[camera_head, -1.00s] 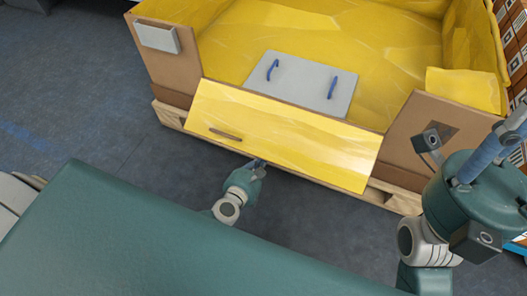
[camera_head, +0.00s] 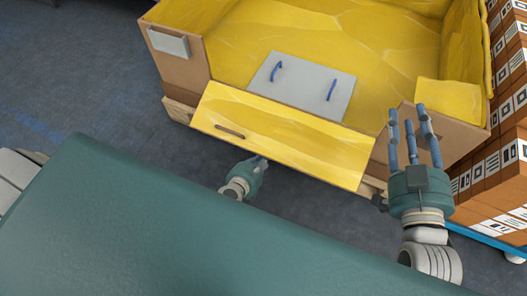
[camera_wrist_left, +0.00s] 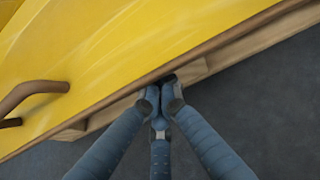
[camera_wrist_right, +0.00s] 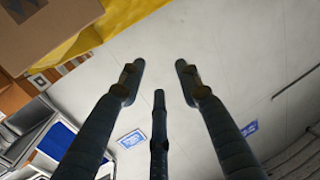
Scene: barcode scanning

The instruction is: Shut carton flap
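The carton flap (camera_head: 282,138) is a yellow-lined panel with a brown slot handle, folded down and outward at the front of the carton (camera_head: 178,72). My left gripper (camera_head: 262,160) is at the flap's lower edge. In the left wrist view its fingertips (camera_wrist_left: 161,92) are together by the flap's brown edge, with the handle (camera_wrist_left: 30,97) to the left; nothing shows between them. Whether they touch the edge is unclear. My right gripper (camera_head: 414,112) is raised in front of the carton's right corner; in the right wrist view its fingers (camera_wrist_right: 160,75) are spread and empty.
A grey panel with blue handles (camera_head: 303,83) lies inside the carton. The carton stands on a wooden pallet (camera_head: 178,110). Stacked labelled boxes (camera_head: 492,175) stand on the right, close to my right arm. Grey floor (camera_head: 90,75) is clear to the left.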

